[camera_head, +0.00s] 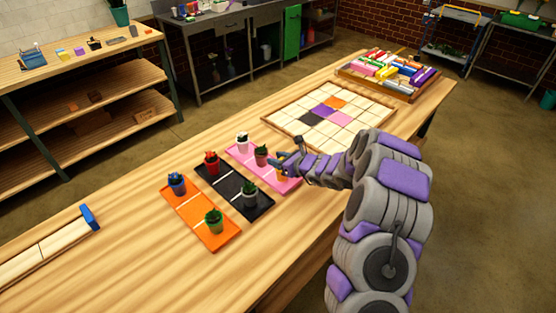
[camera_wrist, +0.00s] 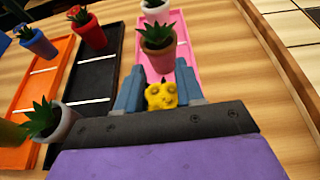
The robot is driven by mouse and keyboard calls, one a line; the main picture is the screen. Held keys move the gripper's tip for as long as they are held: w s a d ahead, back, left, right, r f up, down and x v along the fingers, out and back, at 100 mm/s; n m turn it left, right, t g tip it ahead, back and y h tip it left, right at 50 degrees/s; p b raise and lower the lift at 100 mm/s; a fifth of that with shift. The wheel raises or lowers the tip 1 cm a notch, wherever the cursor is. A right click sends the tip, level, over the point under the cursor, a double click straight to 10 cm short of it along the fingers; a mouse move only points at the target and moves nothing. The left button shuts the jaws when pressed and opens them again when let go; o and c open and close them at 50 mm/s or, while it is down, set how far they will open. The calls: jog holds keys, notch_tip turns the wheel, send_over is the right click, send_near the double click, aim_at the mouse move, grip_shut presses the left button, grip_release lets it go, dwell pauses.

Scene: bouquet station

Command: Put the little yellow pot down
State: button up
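The little yellow pot (camera_wrist: 161,95) shows in the wrist view as a lumpy yellow shape between the two blue-grey fingers of my gripper (camera_wrist: 160,88), which look closed against its sides. In the head view my gripper (camera_head: 280,163) is low over the near right end of the pink tray (camera_head: 238,151); only a bit of yellow (camera_head: 281,177) shows below it. I cannot tell whether the pot touches the tray. A terracotta pot (camera_head: 261,153) and a white pot (camera_head: 242,141) stand farther along the pink tray.
Left of the pink tray, a black tray (camera_head: 229,186) holds a red pot (camera_head: 211,164) and a grey pot (camera_head: 249,199). An orange tray (camera_head: 191,205) holds a blue pot (camera_head: 177,186) and another plant. A tiled board (camera_head: 291,120) lies behind; bare wood surrounds the trays.

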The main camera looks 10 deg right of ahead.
jog(key=o, duration=0.4)
jog(key=shift+c, duration=0.2)
jog(key=p+v, duration=0.2)
jog(key=v, duration=1)
jog(key=s+a+r+n+g+y, duration=0.4)
jog(key=s+a+r+n, duration=0.4)
jog(key=a+r+n, duration=0.4)
jog(key=s+a+r+n+g, duration=0.2)
jog(key=s+a+n+g, duration=0.3)
jog(key=s+a, duration=0.45)
jog(key=s+d+n+g+h, duration=0.1)
jog(key=s+n+g+h, duration=0.3)
jog(key=s, duration=0.6)
jog(key=s+d+n+h, duration=0.7)
jog(key=s+d, duration=0.7)
jog(key=s, duration=0.3)
jog(key=shift+s+d+f+n+h, duration=0.15)
jog(key=shift+s+d+n+h, duration=0.25)
jog(key=shift+h, duration=0.2)
